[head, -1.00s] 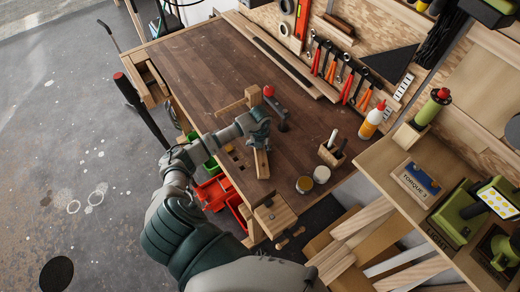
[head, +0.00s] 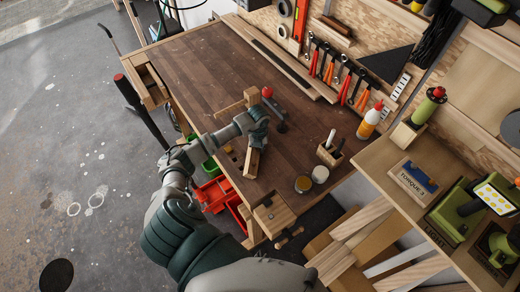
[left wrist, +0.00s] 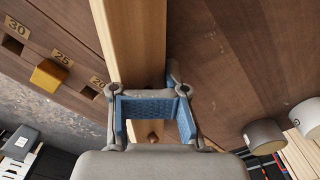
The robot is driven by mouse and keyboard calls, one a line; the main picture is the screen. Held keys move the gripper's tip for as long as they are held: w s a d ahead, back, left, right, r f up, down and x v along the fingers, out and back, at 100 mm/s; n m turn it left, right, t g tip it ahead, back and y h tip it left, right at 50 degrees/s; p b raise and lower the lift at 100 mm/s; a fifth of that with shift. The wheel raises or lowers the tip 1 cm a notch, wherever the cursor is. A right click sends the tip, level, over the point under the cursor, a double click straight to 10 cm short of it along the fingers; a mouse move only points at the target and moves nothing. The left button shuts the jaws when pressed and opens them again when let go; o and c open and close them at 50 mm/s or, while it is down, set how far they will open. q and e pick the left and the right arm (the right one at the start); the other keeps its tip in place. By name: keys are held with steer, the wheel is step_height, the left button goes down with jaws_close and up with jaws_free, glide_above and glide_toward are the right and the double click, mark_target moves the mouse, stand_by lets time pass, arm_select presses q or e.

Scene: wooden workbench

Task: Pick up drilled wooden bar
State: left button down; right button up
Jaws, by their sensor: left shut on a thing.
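The drilled wooden bar (head: 252,163) is a pale, long piece at the left side of the workbench, partly covered by my left gripper (head: 258,138) in the head view. In the left wrist view the bar (left wrist: 135,45) runs from the top edge down to the blue-padded fingers of my left gripper (left wrist: 153,118), with a dark hole visible near them. The fingers are shut on the bar from both sides. I cannot tell whether the bar is clear of the bench. My right gripper is not in view.
Two small cans (head: 304,184), a wooden pen block (head: 329,154) and a glue bottle (head: 370,120) stand to the right. The far left benchtop is clear.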

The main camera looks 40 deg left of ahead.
arm_select(q)
steer(key=shift+s+a+r, duration=0.1)
steer(key=shift+s+a, duration=0.1)
steer(key=shift+a, duration=0.05)
steer(key=shift+w+a+r+b, duration=0.1)
steer(key=shift+a+r+b, duration=0.1)
steer(key=shift+r, duration=0.4)
steer(key=shift+w+a+r+b, duration=0.1)
steer(key=shift+r+b, duration=0.05)
steer(key=shift+r, duration=0.4)
steer(key=s, duration=0.4)
steer(key=s+r+b, duration=0.1)
steer(key=s, duration=0.4)
steer(key=s+a, duration=0.1)
steer(key=s, duration=0.4)
steer(key=shift+s+r, duration=0.25)
steer(key=shift+r, duration=0.1)
steer(key=shift+s+a, duration=0.2)
steer(key=shift+s, duration=0.5)
steer(key=shift+d, duration=0.1)
steer(key=shift+c, duration=1.9)
jaws_free()
